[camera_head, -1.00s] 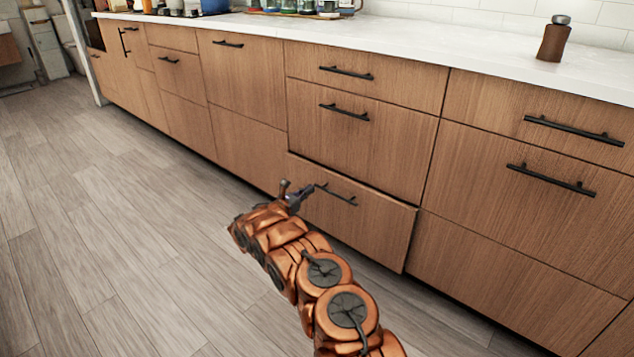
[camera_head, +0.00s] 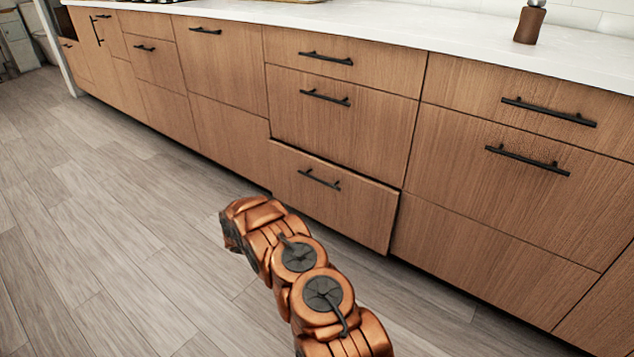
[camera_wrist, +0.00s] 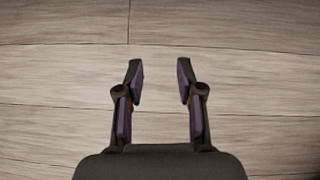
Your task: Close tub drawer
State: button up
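The bottom drawer (camera_head: 335,200) in the middle column of the wooden cabinets stands slightly out from the fronts around it. A dark gap shows along its top and right edges. Its black bar handle (camera_head: 319,180) is on the upper part of the front. In the wrist view my gripper (camera_wrist: 160,72) is open and empty, with its two fingers apart above the bare floor. In the head view my copper arm is low in front of the cabinets, left of and below the drawer, and hides the gripper.
Closed drawers with black handles surround it, including the drawer directly above (camera_head: 341,125). A white countertop (camera_head: 400,40) runs along the top, with a brown grinder (camera_head: 530,24) at the right. The wood-plank floor (camera_head: 110,220) is clear on the left.

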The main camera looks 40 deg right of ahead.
aim_at(318, 180)
jog(key=w+a+f+m+t+y, duration=0.1)
jog(key=w+a+f+t+y, duration=0.15)
jog(key=a, duration=0.25)
jog(key=w+a+f+m+t+y, duration=0.1)
jog(key=a+f+y, duration=0.25)
jog(key=a, duration=0.25)
jog(key=w+r+m+t, duration=0.2)
jog(key=w+r+t, duration=0.2)
jog(key=w+r, duration=0.15)
jog(key=d+r+m+t+h+b, duration=0.1)
jog(key=d+r+m+t+h, duration=0.45)
jog(key=d+r, duration=0.65)
jog(key=s+d+r+m+g+h, duration=0.2)
jog(key=s+d+r+h, duration=0.1)
jog(key=s+d+h, duration=0.3)
jog(key=s+d+r+m+g+h, duration=0.1)
jog(key=s+d+r+m+h, duration=0.2)
jog(key=d, duration=0.5)
jog(key=shift+n, duration=0.55)
jog(key=shift+s+d+b+x, duration=0.15)
jog(key=shift+b+x, duration=0.5)
jog(key=shift+x, duration=0.5)
jog(key=shift+s+d+b+x, duration=0.1)
jog(key=shift+b+x, duration=0.55)
jog(key=shift+x, duration=0.5)
jog(key=shift+s+b+x, duration=0.15)
jog(key=shift+b+x, duration=0.5)
jog(key=shift+x, duration=0.5)
jog(key=shift+r, duration=0.1)
jog(key=shift+c, duration=0.3)
